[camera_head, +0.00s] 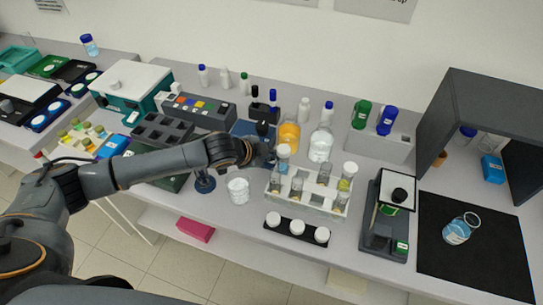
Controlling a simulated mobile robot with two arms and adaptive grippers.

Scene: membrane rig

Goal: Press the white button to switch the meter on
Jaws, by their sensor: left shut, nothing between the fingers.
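My left gripper (264,154) is shut and empty. Its arm reaches in from the left to the middle of the bench. It is in front of a dark blue flat item (243,130), which it partly hides. Behind that stands a dark grey box (198,108) with a row of coloured squares on its face. I cannot tell for sure which device is the meter, and I cannot make out the white button. Whether the gripper touches anything is unclear. My right gripper is out of view.
Close to the gripper stand an orange-filled bottle (289,137), a clear flask (321,145), a beaker (238,190) and a rack of vials (295,203). A black-framed device (376,237) and a black mat (473,270) with a blue-filled beaker (459,231) are at the right.

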